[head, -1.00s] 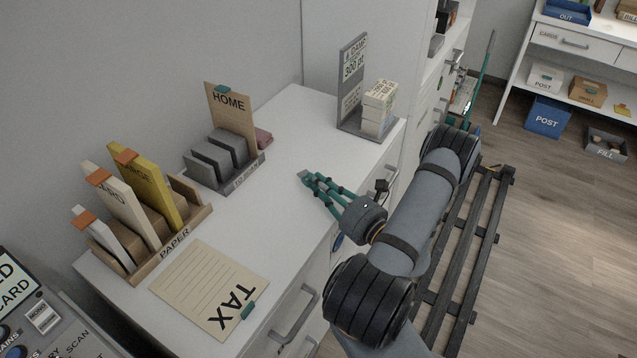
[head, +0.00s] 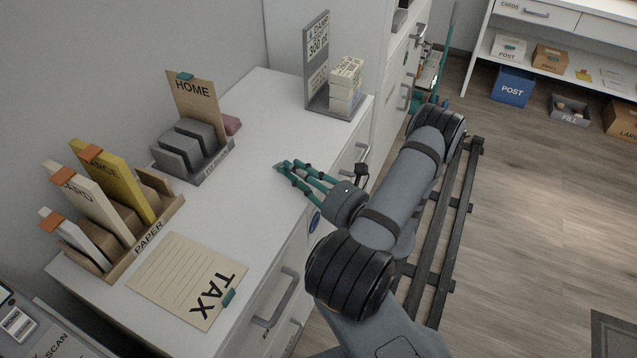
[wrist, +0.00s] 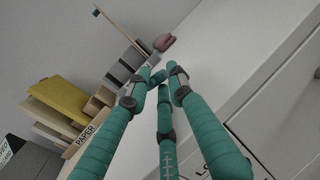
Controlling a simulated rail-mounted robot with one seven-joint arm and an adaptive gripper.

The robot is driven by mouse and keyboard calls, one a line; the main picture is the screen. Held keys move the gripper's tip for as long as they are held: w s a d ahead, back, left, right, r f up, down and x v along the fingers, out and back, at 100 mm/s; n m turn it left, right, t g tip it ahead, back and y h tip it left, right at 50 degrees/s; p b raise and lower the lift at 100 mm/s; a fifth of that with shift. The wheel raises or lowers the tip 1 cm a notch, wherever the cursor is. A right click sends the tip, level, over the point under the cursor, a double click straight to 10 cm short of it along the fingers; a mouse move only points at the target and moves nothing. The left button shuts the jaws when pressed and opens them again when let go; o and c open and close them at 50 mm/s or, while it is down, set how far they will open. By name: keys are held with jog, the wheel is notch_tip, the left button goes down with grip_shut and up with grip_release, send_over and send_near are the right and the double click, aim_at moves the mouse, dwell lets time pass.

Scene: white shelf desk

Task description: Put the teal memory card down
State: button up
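My gripper (head: 279,168) has slim teal fingers with dark joints. It is over the front part of the white desk top (head: 255,125), right of the HOME holder. The fingers converge at the tips, which also show in the wrist view (wrist: 163,77). A small grey-teal patch shows at the tips in the head view. I cannot tell whether it is the teal memory card or part of a finger. I see no memory card clearly elsewhere. The gap between the tips and the desk cannot be judged.
The grey holder (head: 207,174) with the HOME card (head: 192,100) is left of my gripper. A PAPER rack (head: 150,240) and the TAX sheet (head: 180,275) are nearer. A sign stand (head: 318,65) with stacked cards is at the back right. The desk around the fingertips is clear.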

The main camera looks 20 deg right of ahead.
jog(key=v, duration=0.9)
jog(key=shift+s+r, duration=0.25)
jog(key=shift+s, duration=0.05)
jog(key=shift+o, duration=0.5)
jog(key=shift+d, duration=0.15)
jog(key=o, duration=1.9)
jog(key=shift+d, duration=0.1)
jog(key=v, duration=1.2)
jog(key=shift+w, duration=0.1)
